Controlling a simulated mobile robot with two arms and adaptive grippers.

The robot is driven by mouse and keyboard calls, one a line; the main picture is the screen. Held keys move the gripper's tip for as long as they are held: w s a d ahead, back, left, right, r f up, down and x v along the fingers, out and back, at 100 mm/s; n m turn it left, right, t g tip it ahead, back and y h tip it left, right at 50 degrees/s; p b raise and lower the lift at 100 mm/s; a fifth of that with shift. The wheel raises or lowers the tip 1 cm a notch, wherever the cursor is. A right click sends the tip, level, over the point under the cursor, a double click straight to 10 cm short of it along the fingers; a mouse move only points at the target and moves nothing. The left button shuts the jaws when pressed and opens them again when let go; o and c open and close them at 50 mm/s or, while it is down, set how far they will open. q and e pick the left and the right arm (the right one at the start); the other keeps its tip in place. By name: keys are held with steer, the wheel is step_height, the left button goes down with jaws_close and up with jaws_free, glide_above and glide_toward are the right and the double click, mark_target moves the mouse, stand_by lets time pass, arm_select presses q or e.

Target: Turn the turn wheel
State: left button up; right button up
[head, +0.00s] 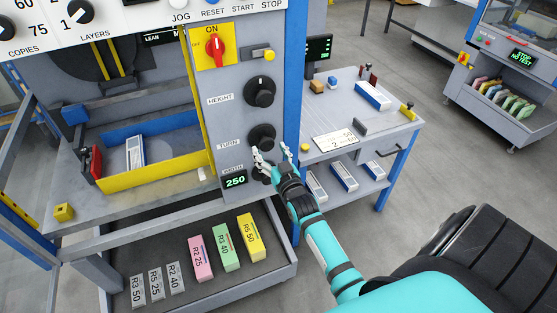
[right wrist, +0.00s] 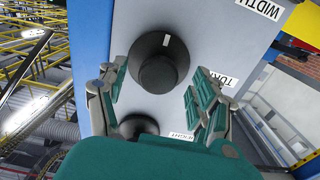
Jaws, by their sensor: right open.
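The turn wheel (head: 262,135) is a black round knob beside the TURN label on the grey machine panel. In the right wrist view the turn wheel (right wrist: 158,72) faces me, with a pale mark on its rim. My right gripper (head: 272,151) is open and empty, just in front of and below the wheel in the head view. In the right wrist view the fingers of my right gripper (right wrist: 155,95) stand apart on either side of the wheel's hub, and I see no clear contact. My left gripper is not in view.
The HEIGHT knob (head: 260,91) sits above the turn wheel. A dark knob by the WIDTH label is partly hidden behind my gripper. A green 250 display (head: 235,180) is lower left. A blue post (head: 296,75) and a side table (head: 395,140) stand to the right.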

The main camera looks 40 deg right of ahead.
steer(key=v, duration=0.8)
steer(key=shift+s, duration=0.35)
